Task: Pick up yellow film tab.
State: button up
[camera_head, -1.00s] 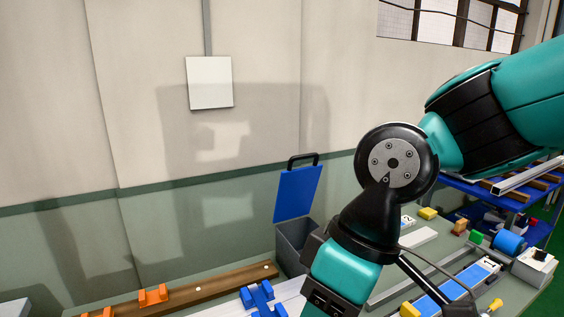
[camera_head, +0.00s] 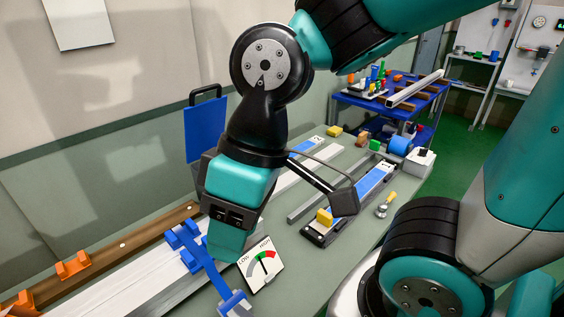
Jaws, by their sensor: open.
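A yellow piece (camera_head: 324,217), likely the film tab, sits at the near end of a dark-framed fixture with a blue strip (camera_head: 374,181) on the bench. A second small yellow block (camera_head: 335,131) lies farther back on the bench. My teal and black wrist (camera_head: 240,185) hangs in front of the bench, to the left of the nearer yellow piece. A dark rod on my wrist ends in a black block (camera_head: 345,203) that appears close to that piece; I cannot tell whether they touch.
A gauge card (camera_head: 262,264) marked LOW and HIGH stands near a blue clamp (camera_head: 187,247) on a pale rail. A blue-lidded bin (camera_head: 206,130) is behind my wrist. A screwdriver-like tool (camera_head: 387,204) lies right of the fixture. A blue cart (camera_head: 392,108) stands beyond the bench.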

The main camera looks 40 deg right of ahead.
aim_at(326, 220)
jog(key=z, duration=1.45)
